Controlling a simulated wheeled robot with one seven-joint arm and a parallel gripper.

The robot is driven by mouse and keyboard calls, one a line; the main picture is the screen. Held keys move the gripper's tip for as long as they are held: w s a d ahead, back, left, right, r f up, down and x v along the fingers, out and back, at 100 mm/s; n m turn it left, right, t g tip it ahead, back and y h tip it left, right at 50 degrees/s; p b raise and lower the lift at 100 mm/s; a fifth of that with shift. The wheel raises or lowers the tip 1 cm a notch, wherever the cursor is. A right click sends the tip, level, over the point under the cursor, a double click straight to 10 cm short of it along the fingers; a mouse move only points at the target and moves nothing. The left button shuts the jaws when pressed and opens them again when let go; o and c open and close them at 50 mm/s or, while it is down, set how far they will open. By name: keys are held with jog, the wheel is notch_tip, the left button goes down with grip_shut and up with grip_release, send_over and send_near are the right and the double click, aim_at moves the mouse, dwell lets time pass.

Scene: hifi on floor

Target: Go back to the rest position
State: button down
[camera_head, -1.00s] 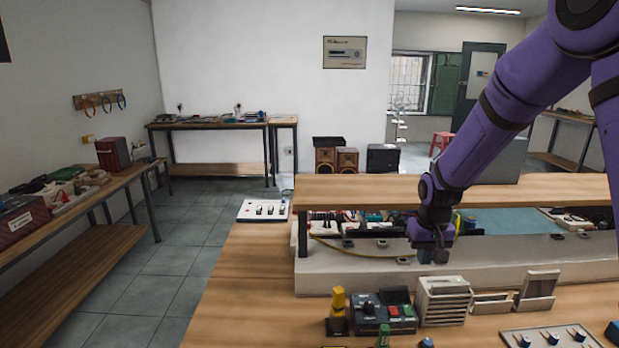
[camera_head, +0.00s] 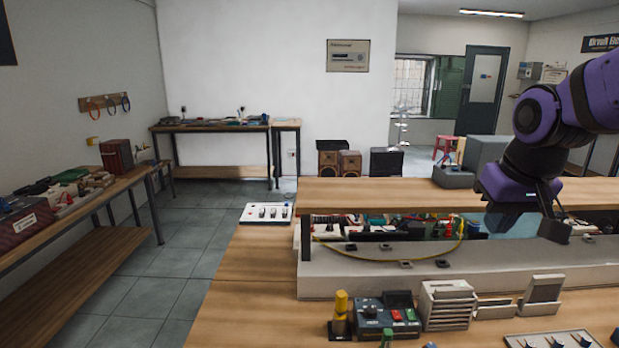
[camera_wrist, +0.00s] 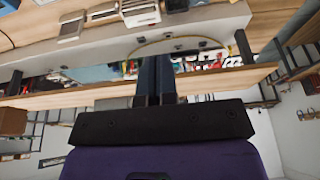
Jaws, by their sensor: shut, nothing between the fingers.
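My gripper (camera_head: 556,232) is at the right in the head view, at the end of my purple arm. Its fingers point down in front of the raised wooden shelf (camera_head: 375,190), above the grey ledge. In the wrist view my gripper (camera_wrist: 155,78) shows its two dark fingers side by side, closed together with nothing between them. I cannot tell whether the fingers touch anything behind them.
The workbench (camera_head: 250,290) holds a control box (camera_head: 388,316), a yellow-topped tool (camera_head: 341,308), a slotted white holder (camera_head: 447,305) and a switch panel (camera_head: 268,213). A yellow cable (camera_head: 385,259) lies along the ledge. The left floor (camera_head: 175,270) is clear.

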jog(key=s+r+t, duration=0.1)
jog(key=s+r, duration=0.2)
jog(key=s, duration=1.1)
jog(key=shift+d+r+t, duration=0.3)
jog(key=shift+w, duration=0.15)
